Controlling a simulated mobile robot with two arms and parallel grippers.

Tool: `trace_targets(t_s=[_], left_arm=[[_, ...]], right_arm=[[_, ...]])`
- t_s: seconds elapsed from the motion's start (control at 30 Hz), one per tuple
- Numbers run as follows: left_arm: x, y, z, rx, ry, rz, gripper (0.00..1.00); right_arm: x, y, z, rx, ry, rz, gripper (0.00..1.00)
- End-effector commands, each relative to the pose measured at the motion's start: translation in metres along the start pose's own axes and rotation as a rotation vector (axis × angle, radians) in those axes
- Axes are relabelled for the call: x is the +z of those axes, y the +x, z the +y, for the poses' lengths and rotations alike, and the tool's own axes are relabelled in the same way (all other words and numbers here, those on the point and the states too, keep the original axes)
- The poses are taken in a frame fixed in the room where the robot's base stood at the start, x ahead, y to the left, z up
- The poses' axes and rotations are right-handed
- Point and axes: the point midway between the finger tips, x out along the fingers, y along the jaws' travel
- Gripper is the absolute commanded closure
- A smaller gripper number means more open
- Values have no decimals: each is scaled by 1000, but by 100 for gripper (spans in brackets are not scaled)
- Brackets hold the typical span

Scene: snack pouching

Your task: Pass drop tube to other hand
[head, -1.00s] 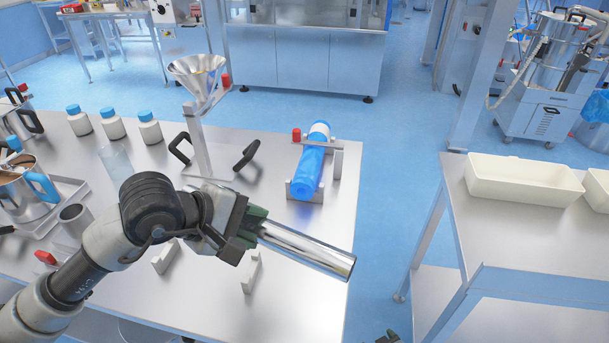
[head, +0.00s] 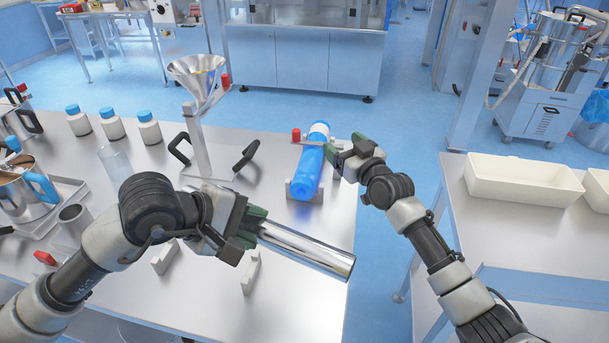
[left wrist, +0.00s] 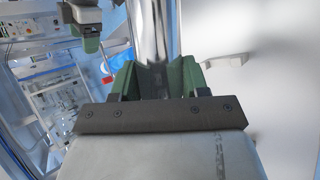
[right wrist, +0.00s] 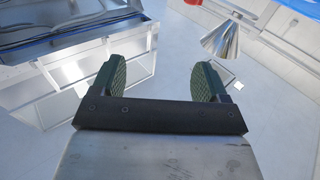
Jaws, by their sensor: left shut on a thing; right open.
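The drop tube (head: 308,249) is a shiny metal cylinder. My left gripper (head: 256,228) is shut on its left end and holds it over the table's right part, with the free end pointing right and toward the front. The tube also shows between the green fingers in the left wrist view (left wrist: 152,35). My right gripper (head: 340,158) is open and empty, beyond the tube and to its right, near the blue roll. In the right wrist view its two green fingers (right wrist: 156,82) stand wide apart with nothing between them.
A blue roll (head: 307,168) lies on a stand at the table's right edge. A metal funnel (head: 196,72) stands on a post behind the left gripper. White supports (head: 251,272) are on the table below the tube. A side table with a white tray (head: 520,184) is at the right.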

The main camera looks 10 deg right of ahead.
Motion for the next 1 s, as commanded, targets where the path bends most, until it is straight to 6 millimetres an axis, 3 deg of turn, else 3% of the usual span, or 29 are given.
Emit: trace_targets(t_s=[0.03,0.13,0.23,0.37,0.5,0.73,0.87,1.0], left_arm=[[0,0,1,2,1,0,90],[0,0,1,2,1,0,90],[0,0,1,2,1,0,90],[0,0,1,2,1,0,90],[0,0,1,2,1,0,90],[0,0,1,2,1,0,90],[0,0,1,2,1,0,90],[0,0,1,2,1,0,90]], right_arm=[[-28,9,-20,-85,48,-26,25],[-67,13,-64,-257,140,-130,25],[-99,3,-109,-422,196,-269,25],[-129,-30,-160,-604,206,-496,25],[-145,-81,-197,-728,145,-778,25],[-151,-152,-210,-763,-7,-1142,25],[-152,-171,-208,-751,-60,-1237,25],[-145,-176,-211,-747,-75,-1270,25]])
